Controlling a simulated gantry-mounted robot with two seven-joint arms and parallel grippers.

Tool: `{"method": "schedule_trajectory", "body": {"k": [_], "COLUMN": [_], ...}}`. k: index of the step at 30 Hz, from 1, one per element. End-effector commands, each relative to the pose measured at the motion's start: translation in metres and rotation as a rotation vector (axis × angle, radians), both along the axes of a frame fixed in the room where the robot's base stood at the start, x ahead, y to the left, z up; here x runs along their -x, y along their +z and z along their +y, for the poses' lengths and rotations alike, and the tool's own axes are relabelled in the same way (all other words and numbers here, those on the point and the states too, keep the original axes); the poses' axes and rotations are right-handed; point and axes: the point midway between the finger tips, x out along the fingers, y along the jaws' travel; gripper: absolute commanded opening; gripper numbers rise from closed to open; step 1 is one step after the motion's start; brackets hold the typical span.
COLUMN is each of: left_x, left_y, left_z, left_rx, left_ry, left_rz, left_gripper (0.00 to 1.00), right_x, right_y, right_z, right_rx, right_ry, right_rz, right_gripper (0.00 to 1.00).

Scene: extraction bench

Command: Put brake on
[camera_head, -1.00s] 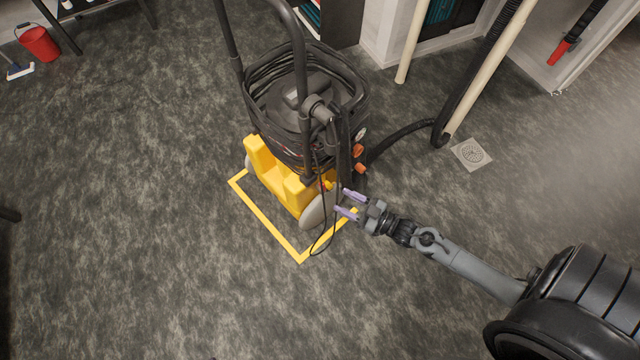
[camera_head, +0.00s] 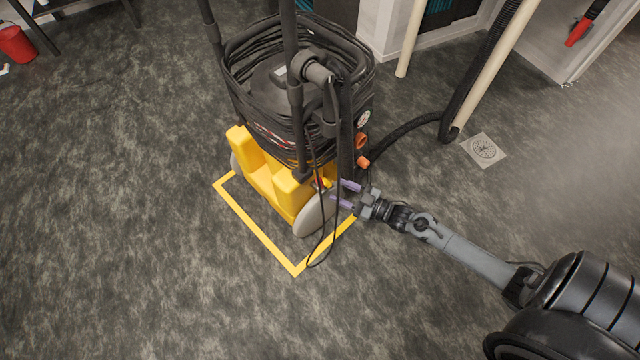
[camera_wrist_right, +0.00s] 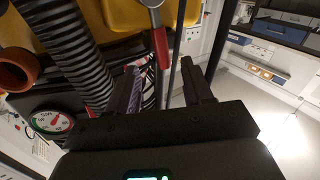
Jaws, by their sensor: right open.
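The extractor machine (camera_head: 290,80) stands upright on its yellow base (camera_head: 262,180), with a grey wheel (camera_head: 315,215) on the near right side. A lever with a metal shank and red grip (camera_wrist_right: 161,45), which looks like the brake lever, hangs by the yellow body in the right wrist view. A small red part (camera_head: 322,183) shows by the base in the head view. My right gripper (camera_head: 346,194) is open beside the base, above the wheel. In its wrist view, the red grip lies ahead of and between the open fingers (camera_wrist_right: 160,82), apparently not gripped. My left gripper is out of view.
A black cable (camera_head: 320,250) hangs in a loop near my right gripper. A ribbed hose (camera_wrist_right: 75,50) and a dial gauge (camera_wrist_right: 50,121) are close on the wrist view's left. Yellow floor tape (camera_head: 250,232) edges the machine. The floor in front is clear.

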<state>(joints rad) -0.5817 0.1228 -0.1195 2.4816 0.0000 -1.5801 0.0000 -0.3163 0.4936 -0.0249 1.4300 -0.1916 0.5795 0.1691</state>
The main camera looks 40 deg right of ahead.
Motion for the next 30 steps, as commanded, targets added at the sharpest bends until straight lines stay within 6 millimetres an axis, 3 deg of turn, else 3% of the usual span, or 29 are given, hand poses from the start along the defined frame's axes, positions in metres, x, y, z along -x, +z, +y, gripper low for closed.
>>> {"method": "schedule_trajectory", "body": {"k": [6, 13, 28, 30], "left_x": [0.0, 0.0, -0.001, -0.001], "left_y": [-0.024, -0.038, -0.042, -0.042], "left_z": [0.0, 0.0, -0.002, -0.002], "left_rx": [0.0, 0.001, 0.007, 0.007], "left_ry": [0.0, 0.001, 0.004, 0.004], "left_rz": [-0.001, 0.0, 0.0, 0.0], "left_gripper": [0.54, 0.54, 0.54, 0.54], "right_x": [-0.035, -0.062, -0.072, -0.072], "right_y": [-0.004, -0.003, 0.0, 0.0], "right_z": [0.014, 0.024, 0.028, 0.028], "right_rx": [-0.001, -0.001, -0.001, -0.001], "right_ry": [0.0, 0.0, 0.0, 0.0], "right_rz": [-0.004, -0.002, 0.0, 0.0], "right_gripper": [0.51, 0.51, 0.51, 0.4]}}
